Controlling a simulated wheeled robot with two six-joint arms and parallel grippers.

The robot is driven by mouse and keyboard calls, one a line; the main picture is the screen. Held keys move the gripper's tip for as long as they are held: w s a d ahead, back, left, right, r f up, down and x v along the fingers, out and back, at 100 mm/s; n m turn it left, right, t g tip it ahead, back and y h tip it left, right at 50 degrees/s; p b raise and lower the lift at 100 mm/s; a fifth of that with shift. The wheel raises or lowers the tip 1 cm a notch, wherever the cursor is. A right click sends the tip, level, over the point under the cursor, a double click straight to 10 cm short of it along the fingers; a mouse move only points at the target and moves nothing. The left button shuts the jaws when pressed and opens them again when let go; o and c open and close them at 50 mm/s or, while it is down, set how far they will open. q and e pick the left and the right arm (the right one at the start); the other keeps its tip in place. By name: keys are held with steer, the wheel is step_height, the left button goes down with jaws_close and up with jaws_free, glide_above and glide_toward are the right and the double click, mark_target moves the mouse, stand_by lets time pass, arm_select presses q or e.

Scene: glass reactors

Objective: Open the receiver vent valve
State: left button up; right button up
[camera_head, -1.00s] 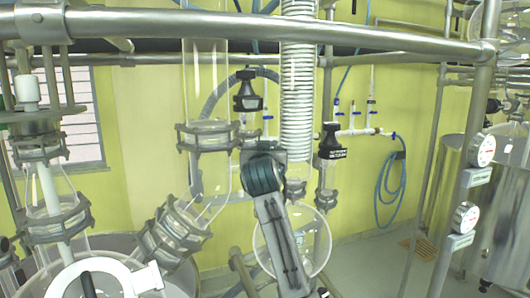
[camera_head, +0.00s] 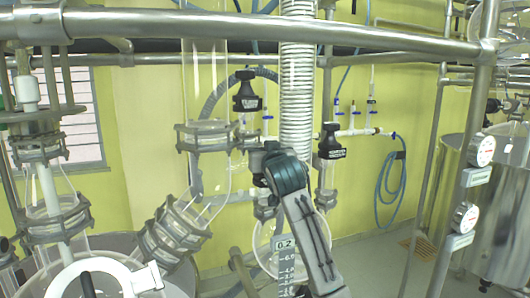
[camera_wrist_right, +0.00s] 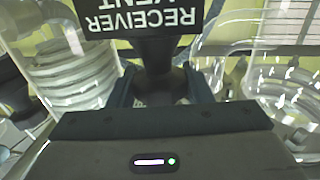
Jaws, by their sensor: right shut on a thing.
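The receiver vent valve's black handle (camera_wrist_right: 163,55) is in the middle of the right wrist view. Its black label (camera_wrist_right: 145,18) reads RECEIVER VENT, upside down. My right gripper (camera_wrist_right: 163,90) is shut on the handle, one finger on each side. In the head view my right arm hides the jaws. Two black-topped valves show there, one upper left of the arm (camera_head: 247,92) and one to its right (camera_head: 330,142); their labels are too small to read.
A white coiled column (camera_head: 297,90) stands behind my right arm, above a round glass flask (camera_head: 265,240). A glass column (camera_head: 205,85) with a metal clamp stands to the left. A steel rail (camera_head: 250,27) crosses above. Gauges (camera_head: 482,150) are at the right.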

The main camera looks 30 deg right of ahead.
steer(key=n+y, duration=0.2)
steer(key=y, duration=0.1)
steer(key=n+t+y, duration=0.1)
steer(key=y, duration=0.1)
steer(key=shift+d+n+y, duration=0.1)
steer(key=shift+n+y, duration=1)
steer(key=shift+y, duration=0.4)
steer(key=o, duration=0.8)
steer(key=shift+c, duration=0.2)
steer(key=shift+h, duration=0.3)
steer(key=m+h, duration=0.1)
steer(key=h, duration=0.1)
steer(key=m+h, duration=0.3)
steer(key=shift+a+h, duration=0.3)
steer(key=shift+m+g+h, duration=0.85)
steer(key=shift+m+h, duration=0.25)
steer(key=shift+h, duration=0.45)
steer(key=shift+m+g+h, duration=0.85)
steer(key=shift+m+h, duration=0.25)
steer(key=shift+h, duration=0.45)
steer(key=shift+d, duration=0.1)
